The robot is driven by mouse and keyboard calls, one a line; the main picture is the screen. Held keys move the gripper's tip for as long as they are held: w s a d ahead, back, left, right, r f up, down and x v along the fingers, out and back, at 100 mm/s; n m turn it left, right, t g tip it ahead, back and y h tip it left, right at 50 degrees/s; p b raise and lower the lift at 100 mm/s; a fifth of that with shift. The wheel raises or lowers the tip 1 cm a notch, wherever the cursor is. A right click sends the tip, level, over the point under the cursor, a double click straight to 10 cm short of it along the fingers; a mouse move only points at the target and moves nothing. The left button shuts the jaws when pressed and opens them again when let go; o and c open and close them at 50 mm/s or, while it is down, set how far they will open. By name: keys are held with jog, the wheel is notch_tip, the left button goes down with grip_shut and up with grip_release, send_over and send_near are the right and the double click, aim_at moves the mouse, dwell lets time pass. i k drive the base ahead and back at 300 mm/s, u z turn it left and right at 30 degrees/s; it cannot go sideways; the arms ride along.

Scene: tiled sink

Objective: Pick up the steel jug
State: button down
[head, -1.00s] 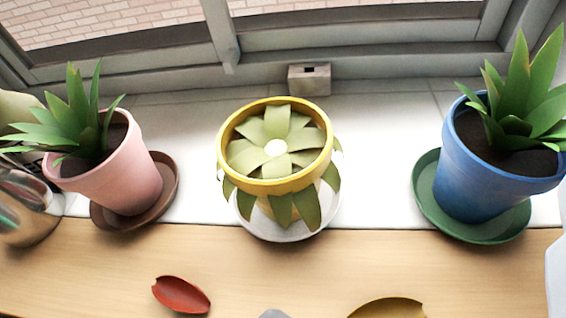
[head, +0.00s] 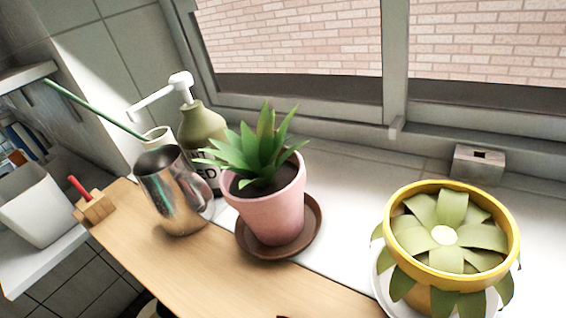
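The steel jug (head: 172,190) stands upright on the wooden counter (head: 190,270) in the left part of the head view. It is shiny, open at the top, with its handle side toward the pink pot. The olive soap pump bottle stands close behind it and is partly hidden. My gripper does not show in this view.
A pink pot (head: 268,212) with a plant stands on a brown saucer (head: 312,238) right of the jug. The olive pump bottle (head: 203,125) is behind. A yellow pot (head: 405,257) is at right. A wooden block with a red handle (head: 95,208) and white bin (head: 38,212) are left.

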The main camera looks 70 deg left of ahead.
aim_at(182, 203)
jog(key=k, duration=0.45)
jog(key=u, duration=0.05)
jog(key=i, duration=0.15)
jog(key=u, duration=0.95)
